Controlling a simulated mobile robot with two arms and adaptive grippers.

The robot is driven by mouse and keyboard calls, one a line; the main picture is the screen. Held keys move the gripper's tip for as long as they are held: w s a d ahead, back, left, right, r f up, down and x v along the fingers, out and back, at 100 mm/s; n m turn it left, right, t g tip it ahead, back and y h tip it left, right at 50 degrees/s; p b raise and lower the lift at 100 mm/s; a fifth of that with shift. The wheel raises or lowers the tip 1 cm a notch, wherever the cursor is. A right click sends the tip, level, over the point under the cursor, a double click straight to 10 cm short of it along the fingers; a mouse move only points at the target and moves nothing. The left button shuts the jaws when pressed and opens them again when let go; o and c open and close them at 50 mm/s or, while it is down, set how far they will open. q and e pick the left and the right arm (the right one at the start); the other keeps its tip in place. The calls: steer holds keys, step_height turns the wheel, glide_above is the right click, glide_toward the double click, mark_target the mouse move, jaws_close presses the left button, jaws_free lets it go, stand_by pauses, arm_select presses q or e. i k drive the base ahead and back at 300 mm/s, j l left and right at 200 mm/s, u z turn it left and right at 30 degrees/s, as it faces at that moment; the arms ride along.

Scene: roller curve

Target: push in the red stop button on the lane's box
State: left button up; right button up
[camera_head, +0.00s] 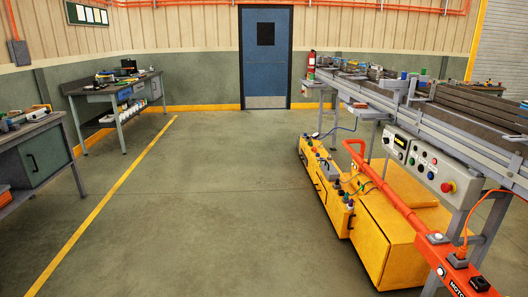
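The button's face points toward the aisle on the left. Several smaller coloured buttons and a dial sit farther along the same box. I cannot tell from here how far the red button stands out. Neither of my grippers shows in this view.
A yellow cart (392,240) stands beneath the lane. An orange-red bar (395,195) slants in front of it to a red panel (455,272) with a plug and cord. Workbenches (120,90) line the left. The floor (220,200) between is clear to the blue door (265,55).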

mark_target(444, 187)
steer(key=i, duration=2.65)
steer(key=i+l+z, duration=0.15)
steer(key=i, duration=0.4)
steer(key=i+z, duration=0.15)
steer(key=i, duration=0.35)
steer(key=i+j+z, duration=0.15)
steer(key=i, duration=0.4)
steer(key=i+z, duration=0.15)
steer(key=i, duration=0.35)
steer(key=i+j+z, duration=0.15)
steer(key=i, duration=0.35)
steer(key=i+j+z, duration=0.25)
steer(key=i, duration=1.1)
steer(key=i+l, duration=0.05)
steer(key=l, duration=0.05)
